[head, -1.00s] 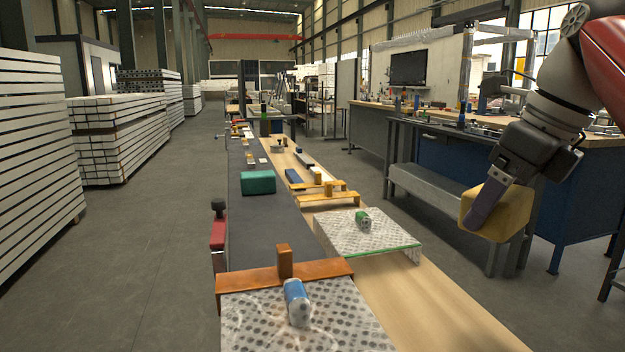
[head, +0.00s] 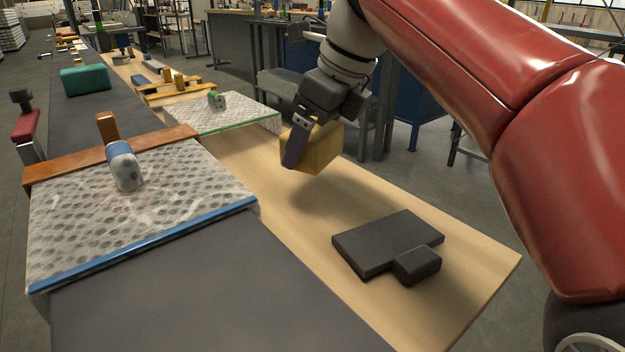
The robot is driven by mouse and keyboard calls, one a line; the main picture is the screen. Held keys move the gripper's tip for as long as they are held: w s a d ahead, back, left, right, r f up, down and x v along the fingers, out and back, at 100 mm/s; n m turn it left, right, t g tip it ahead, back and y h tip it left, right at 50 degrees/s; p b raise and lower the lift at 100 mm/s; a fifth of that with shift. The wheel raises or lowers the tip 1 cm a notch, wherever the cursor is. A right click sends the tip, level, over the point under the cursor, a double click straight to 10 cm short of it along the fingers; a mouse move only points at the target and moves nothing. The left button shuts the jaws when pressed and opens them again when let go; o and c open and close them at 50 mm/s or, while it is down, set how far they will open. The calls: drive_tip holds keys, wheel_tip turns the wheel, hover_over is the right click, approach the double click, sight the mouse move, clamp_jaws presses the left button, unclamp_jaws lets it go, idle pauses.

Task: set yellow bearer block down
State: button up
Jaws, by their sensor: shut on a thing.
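The yellow bearer block (head: 324,149) is held in my gripper (head: 296,150), which is shut on it. One dark finger shows on the block's near left side; the other finger is hidden behind it. The block hangs a little tilted above the light wooden bench top (head: 270,180), with a soft shadow on the wood below it. It appears clear of the surface.
A dark flat block with a smaller dark piece (head: 380,243) lies on the wood at front right. An orange bar (head: 70,165) and a green block (head: 84,80) are further left. Bare wood lies between.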

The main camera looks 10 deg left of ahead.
sight(328, 130)
drive_tip(key=shift+f+b, duration=0.75)
drive_tip(key=shift+f, duration=1.6)
drive_tip(key=o, duration=0.9)
drive_tip(key=shift+f, duration=0.1)
drive_tip(key=p+v, duration=0.4)
drive_tip(key=v, duration=0.7)
drive_tip(key=shift+w, duration=0.1)
drive_tip(key=shift+d+r, duration=0.25)
drive_tip(key=shift+r, duration=0.35)
